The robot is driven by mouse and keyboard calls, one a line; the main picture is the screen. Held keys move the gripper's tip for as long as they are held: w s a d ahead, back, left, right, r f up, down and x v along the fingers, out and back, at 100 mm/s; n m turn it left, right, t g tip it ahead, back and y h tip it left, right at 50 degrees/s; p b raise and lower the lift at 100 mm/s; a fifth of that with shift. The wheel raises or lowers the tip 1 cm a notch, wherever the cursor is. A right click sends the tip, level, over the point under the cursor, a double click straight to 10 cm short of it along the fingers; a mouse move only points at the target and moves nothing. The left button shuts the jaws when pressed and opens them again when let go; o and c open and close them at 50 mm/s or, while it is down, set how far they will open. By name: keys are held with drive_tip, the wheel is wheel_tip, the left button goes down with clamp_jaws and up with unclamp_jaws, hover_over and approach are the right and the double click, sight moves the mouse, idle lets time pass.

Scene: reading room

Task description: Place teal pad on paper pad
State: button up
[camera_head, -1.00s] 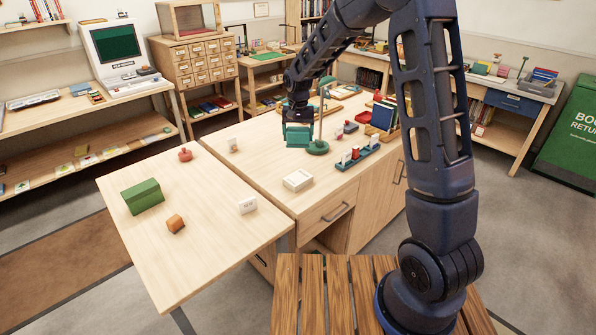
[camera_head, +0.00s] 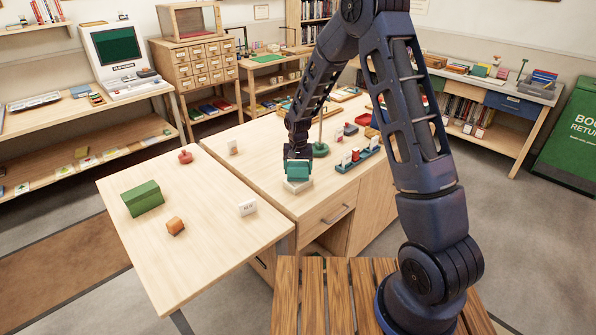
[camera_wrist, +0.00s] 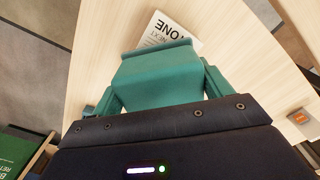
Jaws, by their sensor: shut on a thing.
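The teal pad (camera_head: 297,172) is held in my gripper (camera_head: 298,166), low over the work table. The white paper pad (camera_head: 298,186) lies flat on the table directly below it, and its front edge shows. I cannot tell whether the two touch. In the wrist view the teal pad (camera_wrist: 155,75) fills the middle between my gripper's fingers (camera_wrist: 158,88). A white printed surface, apparently the paper pad (camera_wrist: 168,30), sticks out past the teal pad's far edge; the rest is hidden beneath it.
A green lamp base (camera_head: 320,150) and a teal rack (camera_head: 358,160) with small items stand to the right. A white card (camera_head: 247,208), green box (camera_head: 142,198), orange block (camera_head: 175,228) and red stamp (camera_head: 185,156) sit on the left table. The table front is clear.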

drive_tip(key=shift+f, duration=0.4)
drive_tip(key=shift+f, duration=0.1)
drive_tip(key=o, duration=1)
drive_tip(key=shift+o, duration=0.2)
